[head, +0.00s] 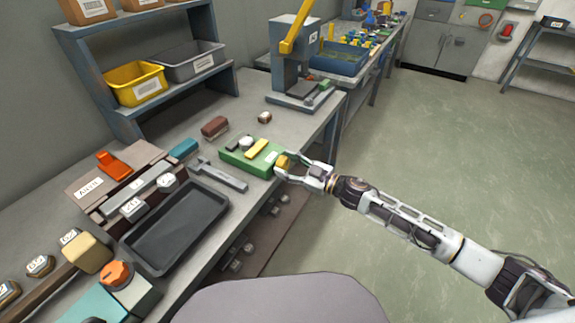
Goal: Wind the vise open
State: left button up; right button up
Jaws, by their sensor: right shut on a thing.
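The vise appears to be the low green body (240,162) near the bench's front edge, with a yellow bar (257,149) and small pale and dark parts on top. A yellow-orange knob or handle (283,162) sits at its right end. My right gripper (284,172) reaches in from the right and is shut on this knob; its fingers partly cover it. The gap between the vise's jaws is too small to judge. My left gripper is not in view.
A black tray (176,228) and a grey wrench-like tool (222,174) lie left of the vise. A press with a yellow lever (292,62) stands behind it. A shelf with yellow (135,84) and grey bins is at the back left. Open floor (430,130) lies right.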

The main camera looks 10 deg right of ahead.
jog(key=o, duration=1)
jog(key=shift+s+d, duration=0.1)
jog(key=shift+v, duration=5.85)
